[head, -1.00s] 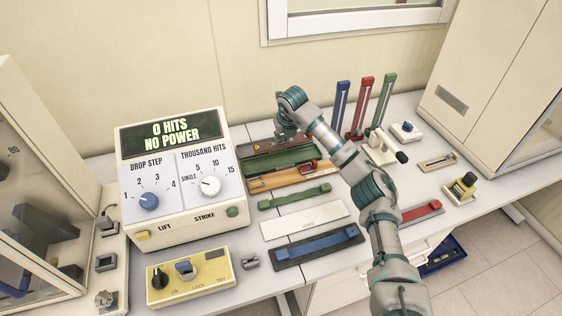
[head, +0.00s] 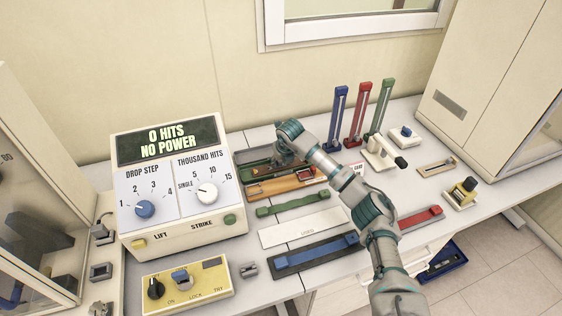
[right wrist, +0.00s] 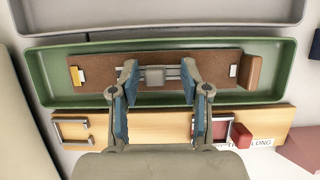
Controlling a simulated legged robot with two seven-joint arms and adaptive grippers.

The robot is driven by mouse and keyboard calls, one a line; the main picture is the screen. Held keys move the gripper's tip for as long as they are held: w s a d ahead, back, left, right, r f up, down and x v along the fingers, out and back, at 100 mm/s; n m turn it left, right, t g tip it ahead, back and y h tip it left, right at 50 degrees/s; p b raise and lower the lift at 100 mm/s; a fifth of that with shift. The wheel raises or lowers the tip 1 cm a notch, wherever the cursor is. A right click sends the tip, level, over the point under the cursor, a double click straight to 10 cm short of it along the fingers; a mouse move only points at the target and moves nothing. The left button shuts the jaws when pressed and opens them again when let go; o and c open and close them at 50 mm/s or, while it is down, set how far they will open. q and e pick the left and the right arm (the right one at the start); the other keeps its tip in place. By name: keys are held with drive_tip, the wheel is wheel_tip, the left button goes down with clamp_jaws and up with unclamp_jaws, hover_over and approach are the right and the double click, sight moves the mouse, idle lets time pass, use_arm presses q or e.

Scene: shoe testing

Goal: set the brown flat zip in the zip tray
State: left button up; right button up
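The brown flat zip (right wrist: 215,72) lies inside the long green zip tray (right wrist: 72,97), seen in the right wrist view. It has a grey slider (right wrist: 154,75) near its middle, a yellow tag at the left and a brown block at the right end. My right gripper (right wrist: 157,70) is over the tray with its two fingers spread, one on each side of the slider and apart from it. In the head view my right gripper (head: 284,160) hides part of the tray. My left gripper is not in view.
A wooden board (head: 285,187) with a red slider lies along the tray's near side; a grey tray (right wrist: 200,14) lies behind it. Nearer are a green strip (head: 293,201), a white plate (head: 300,227) and a blue strip (head: 315,252). The tester (head: 172,185) stands left.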

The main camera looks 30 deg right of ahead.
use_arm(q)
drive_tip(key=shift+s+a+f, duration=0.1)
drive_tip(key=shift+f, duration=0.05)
use_arm(e)
drive_tip(key=shift+a, duration=0.25)
drive_tip(key=shift+r, duration=0.3)
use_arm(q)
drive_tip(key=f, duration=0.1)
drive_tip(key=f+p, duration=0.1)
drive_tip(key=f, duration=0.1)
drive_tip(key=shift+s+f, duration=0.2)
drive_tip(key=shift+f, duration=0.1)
use_arm(e)
drive_tip(key=v, duration=1.1)
drive_tip(key=shift+r, duration=0.2)
drive_tip(key=shift+s, duration=0.15)
